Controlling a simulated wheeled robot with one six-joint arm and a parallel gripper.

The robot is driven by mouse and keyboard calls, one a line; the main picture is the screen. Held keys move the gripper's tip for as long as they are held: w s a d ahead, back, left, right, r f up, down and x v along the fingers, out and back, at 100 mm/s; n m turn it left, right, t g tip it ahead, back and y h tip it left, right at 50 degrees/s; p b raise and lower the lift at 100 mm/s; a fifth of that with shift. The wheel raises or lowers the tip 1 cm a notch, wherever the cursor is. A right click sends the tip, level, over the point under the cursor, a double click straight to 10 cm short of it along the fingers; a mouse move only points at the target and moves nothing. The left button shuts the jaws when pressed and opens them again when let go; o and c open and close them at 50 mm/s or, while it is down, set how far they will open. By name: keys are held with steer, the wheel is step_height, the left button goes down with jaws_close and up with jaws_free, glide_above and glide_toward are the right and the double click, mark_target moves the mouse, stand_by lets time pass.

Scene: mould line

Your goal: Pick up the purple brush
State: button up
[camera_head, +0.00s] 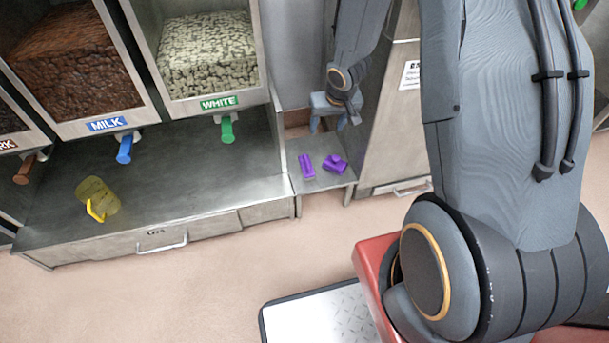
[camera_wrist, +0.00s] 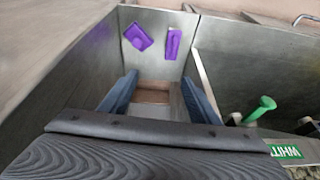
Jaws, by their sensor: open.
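Two purple tools lie apart on a small metal shelf (camera_head: 319,184) in the head view. One is narrow and long (camera_head: 307,167); the other is wider and blocky (camera_head: 335,164), with a raised part on top. I cannot tell for certain which is the brush. In the wrist view the wider tool (camera_wrist: 138,37) is at the upper left and the narrow tool (camera_wrist: 173,42) is to its right. My gripper (camera_head: 335,122) is above the back of the shelf, behind both tools. Its blue fingers (camera_wrist: 160,97) are spread, with nothing between them.
A cabinet (camera_head: 388,120) stands close on the right of the shelf. On the left is a metal counter (camera_head: 160,200) holding a yellow jug (camera_head: 98,198), below chocolate dispensers with a blue tap (camera_head: 124,150) and a green tap (camera_head: 228,129).

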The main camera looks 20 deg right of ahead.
steer(key=w+a+f+b, duration=0.1)
steer(key=f+b, duration=0.1)
steer(key=f, duration=0.3)
steer(key=w+a+f+y+b, duration=0.1)
steer(key=w+f+b, duration=0.1)
steer(key=f, duration=0.4)
steer(key=w+f+y+b, duration=0.1)
steer(key=w+f+b, duration=0.1)
steer(key=f, duration=0.4)
steer(key=shift+w+a+b, duration=0.15)
steer(key=shift+a+b, duration=0.15)
steer(key=shift+a, duration=0.1)
steer(key=b+x, duration=0.3)
steer(key=x, duration=0.2)
steer(key=shift+f, duration=0.4)
steer(key=shift+r, duration=0.1)
steer(key=c, duration=1.3)
step_height(320, 180, up, 10)
steer(key=p, duration=0.5)
steer(key=o, duration=0.4)
steer(key=shift+c, duration=0.8)
